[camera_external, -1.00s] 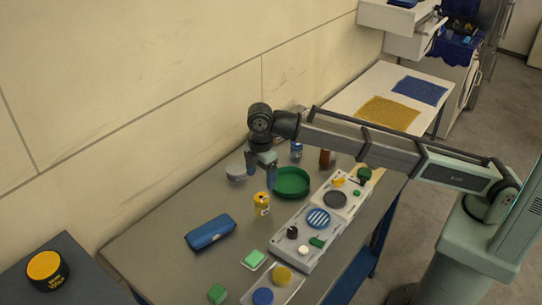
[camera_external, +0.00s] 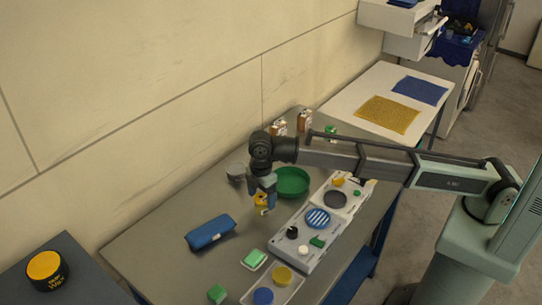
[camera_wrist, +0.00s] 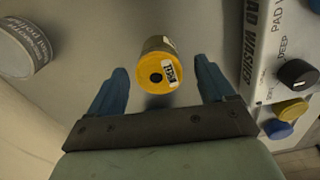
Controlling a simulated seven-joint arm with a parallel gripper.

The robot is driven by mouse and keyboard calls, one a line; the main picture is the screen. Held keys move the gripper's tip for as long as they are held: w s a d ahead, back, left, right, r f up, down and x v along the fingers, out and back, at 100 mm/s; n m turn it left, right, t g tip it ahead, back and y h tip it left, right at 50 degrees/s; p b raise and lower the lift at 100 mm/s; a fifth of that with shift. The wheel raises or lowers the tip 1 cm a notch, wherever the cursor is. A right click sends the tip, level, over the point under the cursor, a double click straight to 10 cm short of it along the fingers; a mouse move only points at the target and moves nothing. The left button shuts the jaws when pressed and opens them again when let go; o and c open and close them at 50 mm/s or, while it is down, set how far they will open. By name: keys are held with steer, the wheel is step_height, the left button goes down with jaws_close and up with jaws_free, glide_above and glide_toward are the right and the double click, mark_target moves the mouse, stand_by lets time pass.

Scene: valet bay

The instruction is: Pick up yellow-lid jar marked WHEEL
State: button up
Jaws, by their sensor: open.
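A yellow jar (camera_external: 260,203) stands on the grey bench. In the wrist view the jar (camera_wrist: 158,78) shows a yellow lid with a dark round spot and a small white label with dark print I cannot read for sure. My gripper (camera_wrist: 162,68) is open above it, with one blue finger on each side and gaps between. In the external view my gripper (camera_external: 264,193) partly hides this jar. Another jar (camera_external: 45,267), dark with a yellow-orange lid and yellow lettering too small to read surely, stands on the separate dark surface at the far left.
A grey-lidded jar (camera_wrist: 22,48) is left of the gripper. A white panel with knobs (camera_wrist: 262,70) is close on the right. A green bowl (camera_external: 291,180) lies behind the jar, a blue case (camera_external: 210,232) in front to the left.

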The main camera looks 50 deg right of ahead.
mark_target(261, 197)
step_height(261, 197, down, 4)
steer(key=shift+f, duration=0.1)
steer(key=shift+c, duration=0.3)
steer(key=c, duration=1)
